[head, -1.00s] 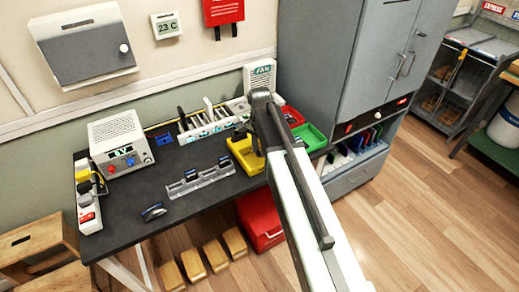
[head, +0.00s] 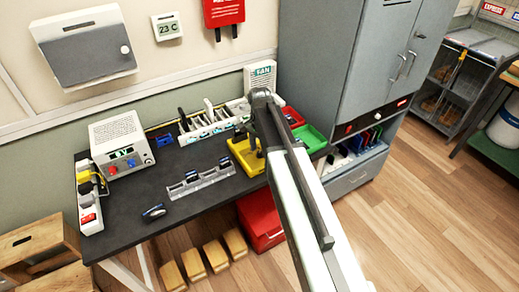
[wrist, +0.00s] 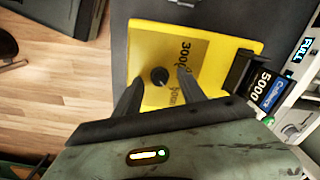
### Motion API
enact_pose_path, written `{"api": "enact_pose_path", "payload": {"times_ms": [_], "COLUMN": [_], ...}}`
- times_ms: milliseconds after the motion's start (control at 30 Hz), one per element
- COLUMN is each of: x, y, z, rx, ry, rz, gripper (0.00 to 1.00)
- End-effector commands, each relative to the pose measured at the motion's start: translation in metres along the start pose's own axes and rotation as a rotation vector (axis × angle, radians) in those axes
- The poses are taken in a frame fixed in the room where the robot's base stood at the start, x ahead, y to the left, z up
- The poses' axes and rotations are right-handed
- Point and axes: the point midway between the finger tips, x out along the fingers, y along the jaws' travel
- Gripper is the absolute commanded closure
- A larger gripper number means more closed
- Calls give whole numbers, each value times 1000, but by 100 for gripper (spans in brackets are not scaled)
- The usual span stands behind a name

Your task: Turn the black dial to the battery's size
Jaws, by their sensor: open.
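A yellow box (wrist: 150,40) lies below my gripper (wrist: 160,76) in the wrist view. It also shows in the head view (head: 243,152), partly behind my arm. The round black dial (wrist: 159,76) is on its top, between my two open fingers, with a gap visible on each side. The marking 3000 is printed above right of the dial; another marking below it is partly covered by a finger and hard to read. I cannot tell where the dial points.
A green tray (head: 313,137) stands right of the yellow box. A grey slotted rack (head: 200,181) is to its left, and a white rack (head: 213,127) stands behind. A display (wrist: 303,50) reads FULL. The front left of the dark table (head: 125,222) is mostly clear.

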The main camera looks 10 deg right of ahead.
Motion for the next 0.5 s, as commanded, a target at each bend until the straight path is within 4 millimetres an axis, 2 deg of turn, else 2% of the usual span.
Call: {"api": "enact_pose_path", "payload": {"times_ms": [33,300,400,500], "x": [-12,-62,-72,-73], "y": [0,0,0,-1], "z": [0,0,0,0], "rx": [0,0,0,0], "ry": [0,0,0,0], "rz": [0,0,-1,-1], "gripper": [52,52,52,52]}}
